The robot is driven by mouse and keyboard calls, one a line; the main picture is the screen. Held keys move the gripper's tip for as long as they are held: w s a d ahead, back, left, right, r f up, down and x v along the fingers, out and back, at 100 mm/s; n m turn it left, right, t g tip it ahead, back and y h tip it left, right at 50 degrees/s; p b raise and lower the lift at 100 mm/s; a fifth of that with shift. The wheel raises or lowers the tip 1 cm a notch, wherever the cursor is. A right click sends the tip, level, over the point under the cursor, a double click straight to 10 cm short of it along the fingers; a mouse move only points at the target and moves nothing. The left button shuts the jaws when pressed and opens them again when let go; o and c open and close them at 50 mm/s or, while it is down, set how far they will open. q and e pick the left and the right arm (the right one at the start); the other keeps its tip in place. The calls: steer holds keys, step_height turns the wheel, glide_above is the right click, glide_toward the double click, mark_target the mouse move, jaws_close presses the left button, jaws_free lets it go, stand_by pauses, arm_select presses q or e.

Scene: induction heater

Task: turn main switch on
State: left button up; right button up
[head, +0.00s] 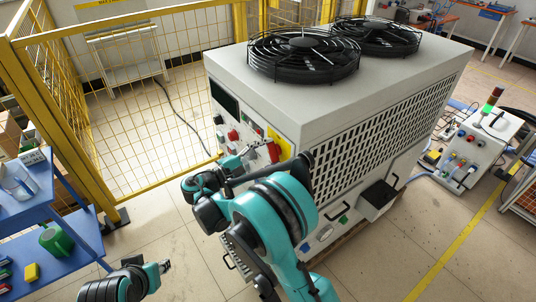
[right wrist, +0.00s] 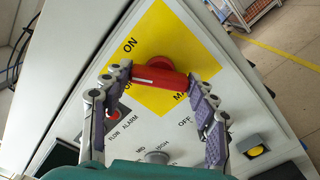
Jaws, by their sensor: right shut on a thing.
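The main switch is a red rotary handle (right wrist: 160,78) on a yellow plate (right wrist: 165,35) on the heater cabinet's panel. "ON" is printed near its upper left and "OFF" at its lower right in the right wrist view. My right gripper (right wrist: 158,80) is shut on the handle, one fingertip at each end. In the head view the right gripper (head: 254,158) is at the panel, beside the red switch (head: 273,151) and yellow plate (head: 285,146); my arm partly hides that area. My left gripper (head: 165,266) is low at left, away from the cabinet, its jaws too small to judge.
The grey cabinet (head: 335,95) carries two black fans on top. Smaller knobs, such as a grey one (right wrist: 156,156), and a yellow button (right wrist: 256,151) sit near the fingers. A yellow fence (head: 130,110) and blue shelf (head: 50,212) stand left. Floor between is clear.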

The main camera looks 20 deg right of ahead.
steer(key=o, duration=1.2)
steer(key=shift+c, duration=0.2)
steer(key=v, duration=1.2)
